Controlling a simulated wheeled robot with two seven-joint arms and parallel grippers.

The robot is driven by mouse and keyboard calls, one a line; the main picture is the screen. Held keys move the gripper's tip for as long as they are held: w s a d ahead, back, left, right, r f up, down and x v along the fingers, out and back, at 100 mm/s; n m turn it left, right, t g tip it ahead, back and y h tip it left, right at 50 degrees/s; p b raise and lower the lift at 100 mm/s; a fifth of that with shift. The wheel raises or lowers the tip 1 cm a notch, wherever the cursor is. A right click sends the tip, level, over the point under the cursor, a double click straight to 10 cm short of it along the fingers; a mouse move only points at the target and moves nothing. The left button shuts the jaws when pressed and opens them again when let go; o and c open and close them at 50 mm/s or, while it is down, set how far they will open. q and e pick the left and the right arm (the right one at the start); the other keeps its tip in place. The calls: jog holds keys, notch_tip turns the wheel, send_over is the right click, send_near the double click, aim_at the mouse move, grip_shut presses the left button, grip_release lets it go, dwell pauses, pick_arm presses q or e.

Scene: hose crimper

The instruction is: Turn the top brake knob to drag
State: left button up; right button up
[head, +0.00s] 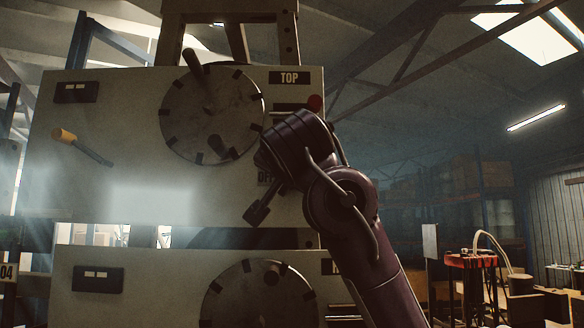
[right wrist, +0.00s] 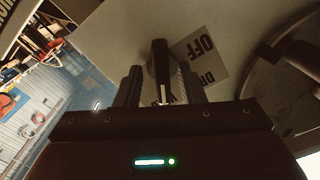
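The top panel (head: 110,190) is pale, with a "TOP" sign (head: 289,78) and a large round dial (head: 225,95) with handles. The brake knob (right wrist: 160,62) shows in the right wrist view as a dark upright bar beside a label (right wrist: 203,58) reading "OFF" and part of "DRAG", upside down. My right gripper (right wrist: 160,84) has one finger on each side of this bar, with narrow gaps visible. In the head view my right wrist covers the knob area and much of the label; I cannot tell whether the fingers touch the knob. My left gripper is not in view.
A red knob (head: 315,103) sits at the panel's right edge, close to my right wrist.

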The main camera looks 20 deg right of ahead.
jog(key=shift+s+a+r, duration=0.15)
jog(key=shift+s, duration=0.2)
jog(key=shift+c, duration=1.2)
grip_shut()
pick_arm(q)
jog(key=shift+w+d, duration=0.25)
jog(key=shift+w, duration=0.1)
